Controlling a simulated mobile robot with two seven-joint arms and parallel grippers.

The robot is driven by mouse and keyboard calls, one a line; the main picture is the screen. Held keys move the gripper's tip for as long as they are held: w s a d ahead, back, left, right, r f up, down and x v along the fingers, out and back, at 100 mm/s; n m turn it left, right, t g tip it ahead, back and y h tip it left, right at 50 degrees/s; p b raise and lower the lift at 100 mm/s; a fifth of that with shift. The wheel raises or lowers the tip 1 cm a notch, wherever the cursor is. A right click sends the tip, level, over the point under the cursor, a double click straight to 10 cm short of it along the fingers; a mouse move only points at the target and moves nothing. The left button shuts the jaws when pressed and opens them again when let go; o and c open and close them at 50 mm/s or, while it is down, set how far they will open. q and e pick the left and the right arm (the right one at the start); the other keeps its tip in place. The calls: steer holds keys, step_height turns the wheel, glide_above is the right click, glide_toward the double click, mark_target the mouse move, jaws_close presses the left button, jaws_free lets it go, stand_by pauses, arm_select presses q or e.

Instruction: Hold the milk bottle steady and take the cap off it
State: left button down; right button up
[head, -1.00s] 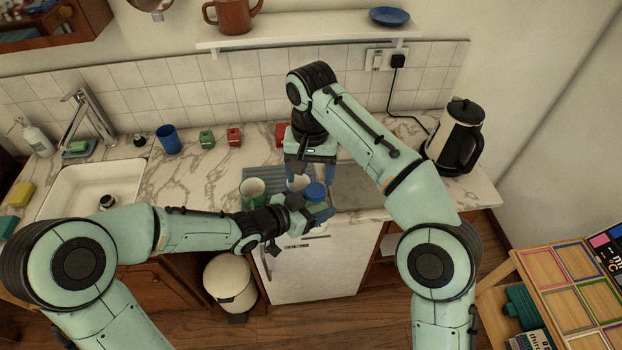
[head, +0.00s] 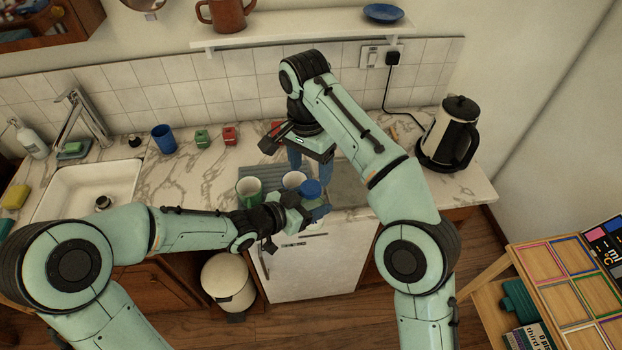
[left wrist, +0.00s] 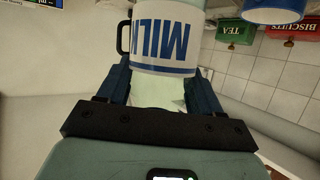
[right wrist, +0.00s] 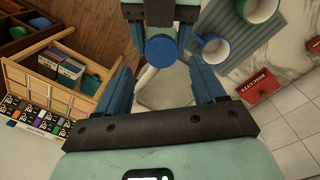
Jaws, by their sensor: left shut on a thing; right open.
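The milk bottle (left wrist: 158,92) is between the fingers of my left gripper (left wrist: 160,85), which is shut on it. Its white label with blue "MILK" lettering shows upside down in the left wrist view. In the head view, the blue cap (head: 311,188) is on top of the bottle, above my left gripper (head: 317,210). The cap also shows in the right wrist view (right wrist: 160,50), ahead of my right gripper (right wrist: 163,88). My right gripper (head: 296,162) is open and empty, pointing down behind the cap and apart from it. My left gripper hides most of the bottle in the head view.
A kettle (head: 450,135) stands at the right of the counter. A shelf (head: 300,32) hangs above the right arm.

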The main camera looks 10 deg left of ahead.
mark_target(312, 188)
steer(key=shift+s+d+f, duration=0.1)
steer(key=shift+f, duration=2.65)
steer(key=c, duration=1.1)
steer(key=n, duration=0.6)
steer(key=shift+d+n, duration=0.1)
steer(key=shift+n, duration=0.3)
steer(key=o, duration=1.2)
